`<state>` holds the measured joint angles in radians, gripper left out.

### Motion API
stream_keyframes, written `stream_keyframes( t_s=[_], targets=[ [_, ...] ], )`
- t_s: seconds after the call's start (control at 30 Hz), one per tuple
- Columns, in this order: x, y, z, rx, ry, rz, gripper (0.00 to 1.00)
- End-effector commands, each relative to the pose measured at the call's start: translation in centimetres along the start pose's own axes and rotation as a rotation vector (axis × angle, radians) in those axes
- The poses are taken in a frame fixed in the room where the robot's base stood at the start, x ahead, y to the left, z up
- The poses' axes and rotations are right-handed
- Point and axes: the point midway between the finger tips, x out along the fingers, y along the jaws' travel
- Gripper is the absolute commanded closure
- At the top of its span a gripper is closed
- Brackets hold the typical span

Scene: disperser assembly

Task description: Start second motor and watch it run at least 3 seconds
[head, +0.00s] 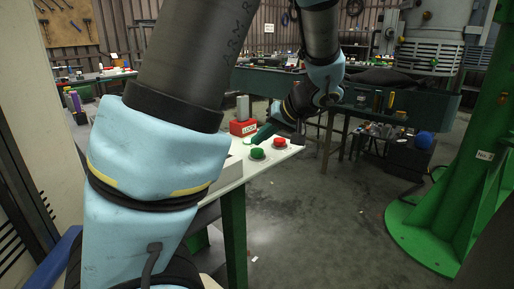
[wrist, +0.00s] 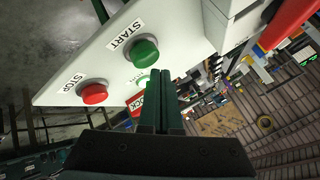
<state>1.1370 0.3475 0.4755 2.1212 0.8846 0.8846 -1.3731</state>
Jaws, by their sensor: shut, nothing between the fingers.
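A white control panel (head: 228,180) stands left of centre in the head view. On it are a green button (head: 257,153) and a red button (head: 280,142). In the wrist view the green START button (wrist: 145,53) and the red STOP button (wrist: 94,94) show with their labels. No motor is clearly identifiable as running.
A red lock block (head: 243,127) stands at the panel's back. A green column (head: 485,110) marked "No.2" rises at right from a round base. A grey machine (head: 430,50) stands behind. Open concrete floor (head: 330,220) lies between panel and column.

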Motion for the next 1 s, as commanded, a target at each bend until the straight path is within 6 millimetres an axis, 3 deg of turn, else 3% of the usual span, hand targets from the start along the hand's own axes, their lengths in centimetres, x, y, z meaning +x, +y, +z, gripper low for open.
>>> stream_keyframes(
  t_s=[0.37, 1.0],
  targets=[
    [-0.2, -0.1, -0.2, -0.001, 0.001, 0.000, 1.00],
    [-3.6, -2.6, -2.7, -0.001, 0.001, 0.000, 1.00]
  ],
)
